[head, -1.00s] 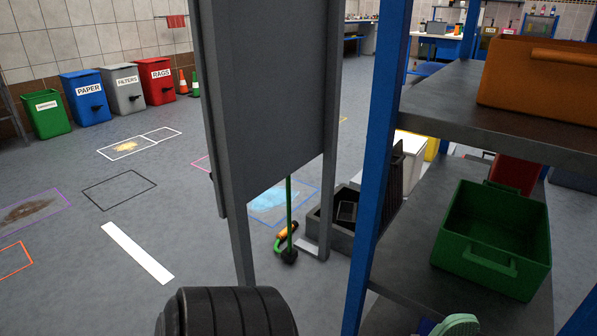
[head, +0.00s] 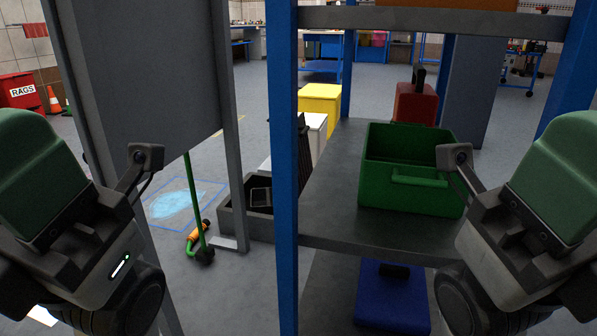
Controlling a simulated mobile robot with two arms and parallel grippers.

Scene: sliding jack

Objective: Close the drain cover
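A low dark grey open-topped box (head: 232,222) sits on the floor behind the blue shelf post. A dark slatted panel (head: 304,150) stands upright at its right side, partly hidden by that post. This looks like a drain with its cover raised, but I cannot tell for sure. My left gripper (head: 40,175) is at the left edge and my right gripper (head: 560,180) is at the right edge. Both are close to the camera, well apart from the panel and box. Their fingertips are not clearly shown, and nothing is seen held.
A blue-framed shelf (head: 284,200) stands directly ahead, holding a green bin (head: 410,195) and a red container (head: 415,105). A grey board on legs (head: 150,70) blocks the left. A green-handled tool (head: 196,215) stands beside it. Open floor lies beyond, around a blue puddle (head: 175,203).

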